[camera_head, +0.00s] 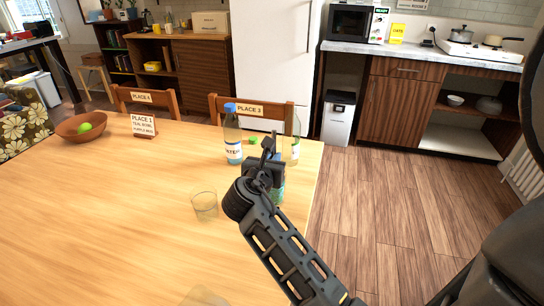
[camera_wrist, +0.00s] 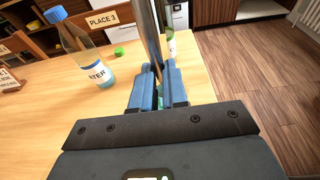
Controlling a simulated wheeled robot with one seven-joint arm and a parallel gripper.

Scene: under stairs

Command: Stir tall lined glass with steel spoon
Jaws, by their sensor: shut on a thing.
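My gripper (camera_head: 266,160) is above the right part of the table, its fingers (camera_wrist: 158,88) shut on a shiny steel shaft, which looks like the steel spoon (camera_wrist: 151,30). The shaft stands up from between the fingers in the wrist view; its lower end is hidden. A teal-green thing (camera_head: 278,188) shows partly behind and below my gripper; I cannot tell what it is. A clear glass (camera_head: 204,205) stands on the table to the left of my gripper. Another clear rim (camera_head: 203,297) is cut off at the bottom edge. I cannot tell which is the tall lined glass.
A blue-capped water bottle (camera_head: 233,138) stands close left of my gripper, with a green cap (camera_head: 253,140) behind. A clear bottle (camera_head: 295,148) is close right. A brown bowl (camera_head: 82,126) and a sign (camera_head: 144,125) are far left. The wooden table (camera_head: 110,210) is clear at front left.

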